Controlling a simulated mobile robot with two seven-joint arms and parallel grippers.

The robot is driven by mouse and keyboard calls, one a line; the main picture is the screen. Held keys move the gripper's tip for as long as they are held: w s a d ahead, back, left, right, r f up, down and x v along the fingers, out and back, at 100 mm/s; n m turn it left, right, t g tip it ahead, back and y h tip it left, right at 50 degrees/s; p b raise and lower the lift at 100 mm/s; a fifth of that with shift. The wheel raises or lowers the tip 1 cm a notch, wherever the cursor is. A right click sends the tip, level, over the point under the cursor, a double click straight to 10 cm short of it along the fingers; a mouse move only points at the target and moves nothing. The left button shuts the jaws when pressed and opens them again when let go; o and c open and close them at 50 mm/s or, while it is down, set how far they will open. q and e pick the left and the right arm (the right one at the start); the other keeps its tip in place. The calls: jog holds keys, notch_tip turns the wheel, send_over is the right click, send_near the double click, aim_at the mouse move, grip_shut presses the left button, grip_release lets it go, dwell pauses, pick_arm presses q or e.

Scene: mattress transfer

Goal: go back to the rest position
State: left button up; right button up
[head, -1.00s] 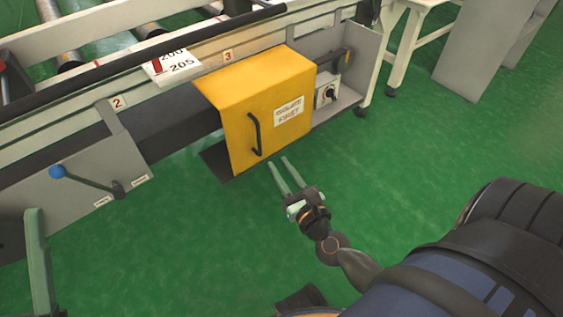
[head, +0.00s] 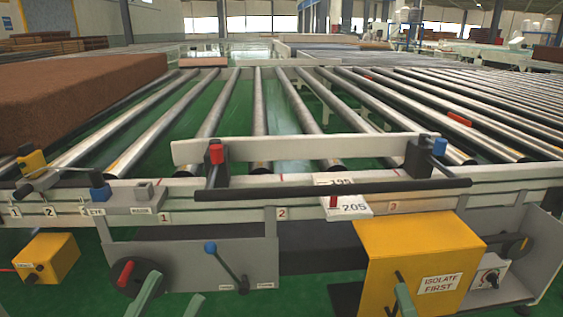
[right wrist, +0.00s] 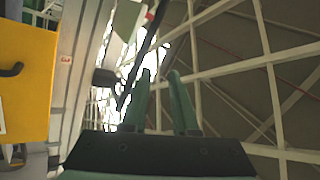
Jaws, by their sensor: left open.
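My left gripper (head: 172,287) shows at the bottom of the head view. Its two green fingers stand apart with nothing between them, in front of the grey panel with the blue-knobbed lever (head: 227,267). My right gripper (right wrist: 160,78) shows in the right wrist view with its green fingers apart and empty, pointing up toward the roof beams. In the head view only its fingertips show at the bottom edge, in front of the yellow box (head: 420,262) labelled "ISOLATE FIRST". The yellow box is also at the left of the right wrist view (right wrist: 25,80).
A roller conveyor (head: 258,110) spans the head view, with a brown mattress block (head: 75,95) on its left. A small orange box (head: 47,257) sits at lower left.

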jog(key=s+a+r+n+g+y+p, duration=0.1)
jog(key=s+a+r+n+y+p, duration=0.3)
jog(key=n, duration=0.7)
jog(key=s+a+r+n+g+y+b, duration=0.1)
jog(key=s+a+r+n+y, duration=0.1)
jog(key=r+n+y, duration=0.65)
pick_arm(q)
jog(key=w+a+f+n+g+y+p, duration=0.4)
jog(key=w+n+y+p, duration=0.45)
jog(key=p, duration=0.95)
pick_arm(e)
jog(key=w+d+f+m+g+h, duration=0.3)
jog(key=w+f+m+g+h, duration=0.25)
jog(key=h, duration=0.65)
pick_arm(q)
jog(key=s+f+n+g+y+p, duration=0.1)
jog(key=s+f+g+y+p, duration=0.3)
jog(key=s+f+g+p, duration=0.3)
jog(key=s+g+p, duration=0.1)
jog(key=s+p, duration=0.2)
jog(key=p, duration=0.4)
jog(key=shift+s+a+f+g, duration=0.25)
jog(key=shift+s+a+g, duration=0.15)
pick_arm(e)
jog(key=s+d+f+m+g+h, duration=0.1)
jog(key=s+d+f+g+h, duration=0.1)
jog(key=s+f+g, duration=0.5)
notch_tip(320, 180, down, 2)
jog(key=shift+s+h, duration=0.45)
jog(key=shift+s, duration=0.75)
